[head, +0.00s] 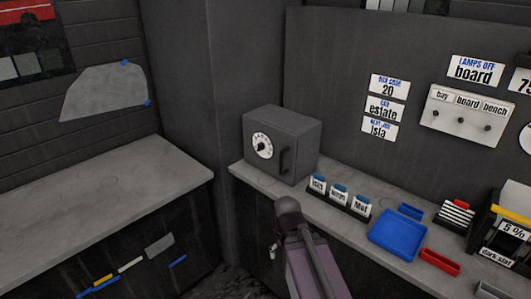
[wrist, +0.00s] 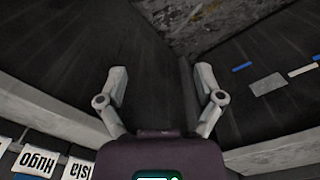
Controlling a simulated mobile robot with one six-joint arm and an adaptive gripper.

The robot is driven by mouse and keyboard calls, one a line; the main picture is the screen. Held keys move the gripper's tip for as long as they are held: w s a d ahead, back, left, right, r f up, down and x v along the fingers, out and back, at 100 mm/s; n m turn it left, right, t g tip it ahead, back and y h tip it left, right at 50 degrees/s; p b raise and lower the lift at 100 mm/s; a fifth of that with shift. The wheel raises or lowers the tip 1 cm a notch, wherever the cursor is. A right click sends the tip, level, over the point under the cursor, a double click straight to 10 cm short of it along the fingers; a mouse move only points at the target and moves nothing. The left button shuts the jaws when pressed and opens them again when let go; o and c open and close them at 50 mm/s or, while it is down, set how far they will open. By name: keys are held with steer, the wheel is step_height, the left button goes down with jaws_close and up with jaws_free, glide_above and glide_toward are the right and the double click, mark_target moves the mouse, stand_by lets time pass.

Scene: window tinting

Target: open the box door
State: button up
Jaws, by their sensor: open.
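The door looks shut. The dial's exact reading is too small to tell. My gripper (wrist: 160,82) is open and empty in the wrist view, pointing at the dark floor area and cabinet fronts below the counters. The box is not in the wrist view, so the gripper is apart from it.
A card on the wall reads "BOX CODE 20" (head: 388,86). Name-labelled holders (head: 339,193), a blue tray (head: 397,234) and a red tray (head: 440,261) stand right of the box. The left counter (head: 95,195) is bare.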

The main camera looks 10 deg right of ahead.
steer(key=shift+c, duration=1.4)
steer(key=n+t+h+b, duration=0.5)
steer(key=n+t+h, duration=0.3)
steer(key=n+h, duration=1.15)
glide_toward(281, 157)
steer(key=s+a+r+n+y, duration=0.1)
steer(key=a+r+n+y, duration=0.1)
steer(key=a+n+y, duration=0.15)
steer(key=shift+s, duration=0.1)
steer(key=shift+d, duration=0.15)
steer(key=x, duration=1.3)
steer(key=shift+d+r, duration=0.1)
steer(key=shift+d, duration=0.3)
